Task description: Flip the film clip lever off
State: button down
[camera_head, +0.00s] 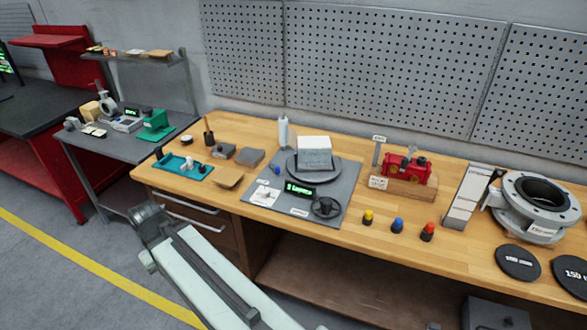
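I cannot make out a lever that is clearly the film clip lever; the small parts are too small to tell. A teal base with small metal fittings (183,166) lies at the left end of the wooden workbench. A green device (155,125) stands on the grey side table further left. My arm rises from the bottom of the view toward the left, in front of the bench drawers. Its far visible end is a dark joint, and my gripper is not seen.
The wooden workbench (390,235) holds a grey mat (335,213) with a block on a round plate and a black handwheel (326,207). Red, blue and yellow knobs stand to the right, near a red valve unit (406,168) and a large flanged ring (535,205). Pegboards back the bench.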

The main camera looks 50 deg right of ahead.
aim_at(277, 170)
jog(key=z, duration=0.35)
jog(key=i, duration=1)
jog(key=z, duration=0.05)
